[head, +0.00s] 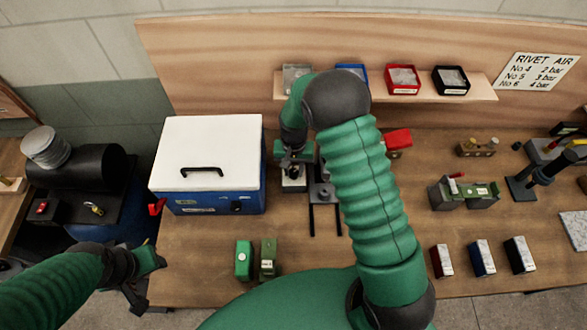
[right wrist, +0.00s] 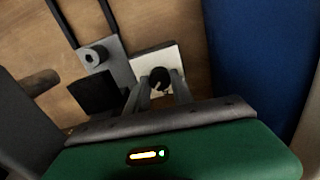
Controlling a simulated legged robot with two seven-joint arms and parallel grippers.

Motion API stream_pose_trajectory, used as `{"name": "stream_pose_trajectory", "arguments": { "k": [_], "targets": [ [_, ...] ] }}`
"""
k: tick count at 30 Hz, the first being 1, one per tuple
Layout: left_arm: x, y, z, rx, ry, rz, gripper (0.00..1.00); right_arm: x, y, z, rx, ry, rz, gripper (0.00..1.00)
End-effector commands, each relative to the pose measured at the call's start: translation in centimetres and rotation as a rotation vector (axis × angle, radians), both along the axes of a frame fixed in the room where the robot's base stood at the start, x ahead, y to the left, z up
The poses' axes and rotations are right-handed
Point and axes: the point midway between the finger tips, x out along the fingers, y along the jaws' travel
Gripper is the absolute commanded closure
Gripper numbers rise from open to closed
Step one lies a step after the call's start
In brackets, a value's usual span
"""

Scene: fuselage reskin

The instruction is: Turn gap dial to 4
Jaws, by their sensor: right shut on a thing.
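The gap dial shows in the right wrist view as a small round black knob (right wrist: 159,78) on a white plate (right wrist: 145,60). The plate also shows in the head view (head: 293,185), just right of the blue box. My right gripper (head: 293,168) reaches down over it. In the right wrist view its two fingers (right wrist: 158,92) are shut on the knob, one on each side. The dial's marks and setting are too small to read. My left gripper (head: 150,262) is at the lower left by the bench edge, away from the dial; its jaw opening is unclear.
A grey fixture with two dark rails (head: 323,195) stands right beside the dial. A blue box with a white lid (head: 208,150) is close on its left. Two green blocks (head: 244,260) lie nearer the front edge. Coloured bins (head: 402,80) sit on the back shelf.

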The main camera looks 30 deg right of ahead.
Motion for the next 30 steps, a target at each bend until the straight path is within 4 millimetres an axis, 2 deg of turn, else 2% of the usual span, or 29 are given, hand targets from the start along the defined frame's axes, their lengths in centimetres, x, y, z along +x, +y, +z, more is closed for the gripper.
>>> {"name": "stream_pose_trajectory", "arguments": {
  "k": [12, 27, 28, 30],
  "targets": [
    [0.0, 0.0, 0.06, 0.0, 0.0, 0.0, 0.58, 0.48, -0.09, 0.37, -0.001, -0.013, -0.179, 1.0],
    [0.0, 0.0, 0.06, 0.0, 0.0, 0.0, 0.58, 0.52, -0.09, 0.37, -0.002, -0.013, -0.2, 1.0],
    [0.0, 0.0, 0.06, 0.0, 0.0, 0.0, 0.58, 0.52, -0.1, 0.37, -0.002, -0.013, -0.2, 0.7],
    [0.0, 0.0, 0.05, 0.0, 0.0, 0.0, 0.58, 0.5, -0.07, 0.36, -0.001, -0.012, -0.2, 0.61]
  ]
}}
